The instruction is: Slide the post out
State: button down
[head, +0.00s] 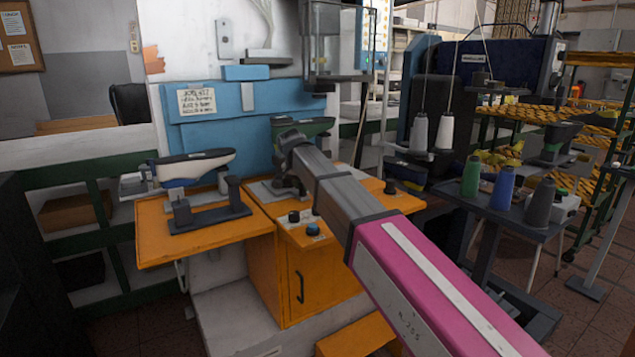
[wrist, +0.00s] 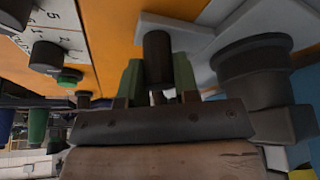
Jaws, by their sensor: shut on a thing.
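The post (wrist: 158,52) is a short dark cylinder in the wrist view. Its far end meets a grey holder (wrist: 180,30); how deep it sits there I cannot tell. My gripper (wrist: 158,82) is shut on the post, with a green finger on either side. In the head view my arm reaches to the orange machine table, and its end hides the post and my fingers.
A large dark round fitting (wrist: 255,75) stands close to the right of my gripper in the wrist view. Control knobs (wrist: 48,57) are at left. In the head view a shoe last (head: 195,166) stands on the left orange table (head: 155,245). Thread spools (head: 503,188) stand at right.

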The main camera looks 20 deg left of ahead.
jog(key=shift+s+a, duration=0.9)
jog(key=shift+s, duration=0.2)
jog(key=c, duration=0.9)
grip_release()
jog(key=shift+s+a, duration=0.1)
jog(key=shift+a, duration=0.05)
jog(key=shift+o, duration=0.2)
jog(key=shift+r, duration=0.1)
jog(key=v, duration=1)
jog(key=shift+r, duration=0.35)
jog(key=shift+s, duration=0.1)
